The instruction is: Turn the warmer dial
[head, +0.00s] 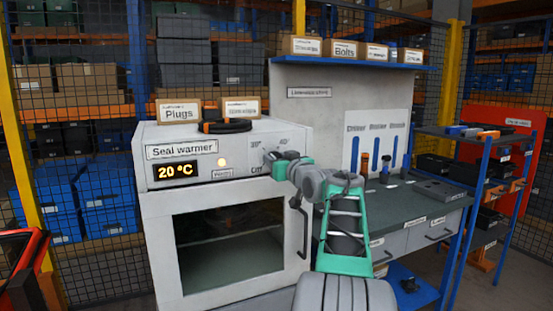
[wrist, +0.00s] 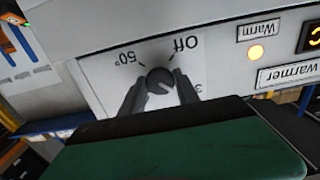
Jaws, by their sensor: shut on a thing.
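The seal warmer (head: 223,200) is a pale box with a dark glass door, a display (head: 175,170) reading 20 °C and a lit amber lamp (head: 222,162). Its dial (wrist: 160,79) is a dark round knob, seen upside down in the wrist view between the marks "Off" and "50°"; I cannot tell which mark it points to. My gripper (wrist: 159,90) has one finger on each side of the dial and is shut on it. In the head view my gripper (head: 272,158) is at the right end of the front panel and hides the dial.
Boxes and a black coil (head: 225,126) lie on top of the warmer. The door handle (head: 299,228) stands out below my gripper. A workbench (head: 425,205) with tools is at the right, and a blue shelf rack (head: 478,185) beyond it.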

